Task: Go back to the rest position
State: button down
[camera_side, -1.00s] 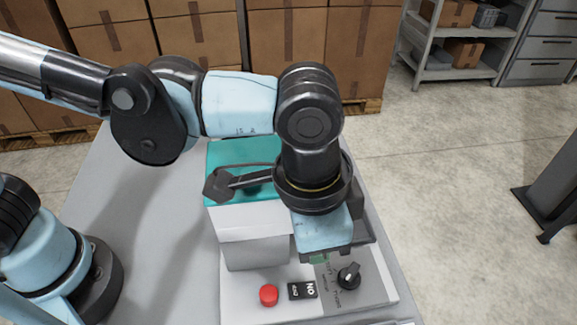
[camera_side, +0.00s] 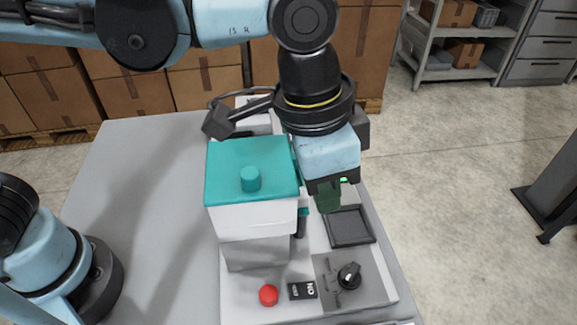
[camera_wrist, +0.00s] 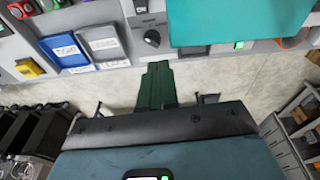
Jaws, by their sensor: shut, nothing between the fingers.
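My gripper (camera_side: 328,198) hangs in the air to the right of the dispenser box in the side view, above and beside the dark square tray. Its green fingers are together and empty. In the wrist view my gripper (camera_wrist: 156,82) points away from the camera with the floor behind it. The dispenser (camera_side: 255,218) is a white box with a teal top (camera_side: 236,165) and a small round teal knob. The teal top also fills the upper right of the wrist view (camera_wrist: 235,22).
The panel before the dispenser holds a red button (camera_side: 268,295), a black switch (camera_side: 302,290) and a dark dial (camera_side: 349,275). A dark tray (camera_side: 350,227) looks empty. The wrist view shows a blue tray (camera_wrist: 62,50) and grey tray (camera_wrist: 103,43). Table left of the dispenser is clear.

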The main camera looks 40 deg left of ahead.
jog(key=w+a+r+n+t, duration=0.1)
jog(key=w+a+n+t, duration=0.3)
jog(key=a, duration=0.6)
jog(key=w+a+r+n+t, duration=0.1)
jog(key=w+a+r+n, duration=0.1)
jog(key=w+a, duration=0.6)
jog(key=s+a+f+n+t+y, duration=0.1)
jog(key=s+a+f+n, duration=0.1)
jog(key=s+a+f, duration=0.5)
jog(key=s+a, duration=0.2)
jog(key=a, duration=0.2)
jog(key=shift+s+a+f+n+y, duration=0.25)
jog(key=shift+s+a+n+y, duration=0.05)
jog(key=shift+a, duration=0.05)
